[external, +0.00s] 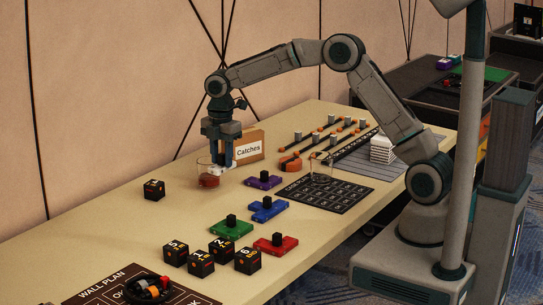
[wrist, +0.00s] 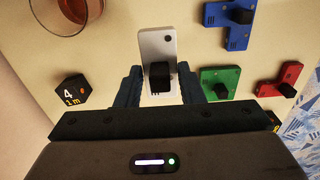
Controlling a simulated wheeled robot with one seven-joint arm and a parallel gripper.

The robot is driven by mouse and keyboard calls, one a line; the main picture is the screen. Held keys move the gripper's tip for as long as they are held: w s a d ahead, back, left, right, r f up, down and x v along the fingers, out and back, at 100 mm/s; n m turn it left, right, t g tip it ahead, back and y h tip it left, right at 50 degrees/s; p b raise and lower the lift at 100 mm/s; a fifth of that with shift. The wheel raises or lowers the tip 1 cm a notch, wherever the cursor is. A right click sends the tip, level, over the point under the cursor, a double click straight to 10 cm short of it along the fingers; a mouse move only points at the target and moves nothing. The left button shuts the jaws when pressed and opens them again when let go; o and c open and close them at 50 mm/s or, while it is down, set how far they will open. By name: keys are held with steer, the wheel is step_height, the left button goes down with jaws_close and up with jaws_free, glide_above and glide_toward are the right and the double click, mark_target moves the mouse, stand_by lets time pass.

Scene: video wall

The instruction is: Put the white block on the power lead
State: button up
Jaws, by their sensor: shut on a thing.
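The white block (wrist: 157,43) is a flat white piece with a black knob. It sits between the fingers of my gripper (wrist: 160,82), which is shut on it by the knob. In the external view my gripper (external: 221,158) points down over the table's far side, with a little of the white block (external: 221,169) showing below. I cannot tell whether the block touches the table. A coiled black cable with orange and pale ends (external: 147,288), which looks like the power lead, lies on the dark wall plan mat at the front left. It is out of the wrist view.
Close by are a glass with red contents (external: 208,177) and the Catches box (external: 249,145). Purple (external: 264,181), blue (external: 268,209), green (external: 232,229) and red (external: 276,245) pieces and several black numbered cubes (external: 198,262) lie between. The table's left middle is mostly clear.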

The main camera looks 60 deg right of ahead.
steer(key=shift+d+r, duration=0.15)
steer(key=s+a+r+n+p, duration=0.15)
steer(key=a+n, duration=0.25)
steer(key=a, duration=0.4)
steer(key=s+a+r+n+p, duration=0.1)
steer(key=s+a+n+p, duration=0.2)
steer(key=a, duration=0.6)
steer(key=n+p, duration=0.6)
steer(key=n, duration=0.5)
glide_above(156, 280)
step_height(156, 280, down, 6)
steer(key=shift+r, duration=0.1)
steer(key=shift+f+p, duration=0.4)
steer(key=shift+f, duration=1.6)
steer(key=shift+f, duration=0.15)
steer(key=o, duration=1.1)
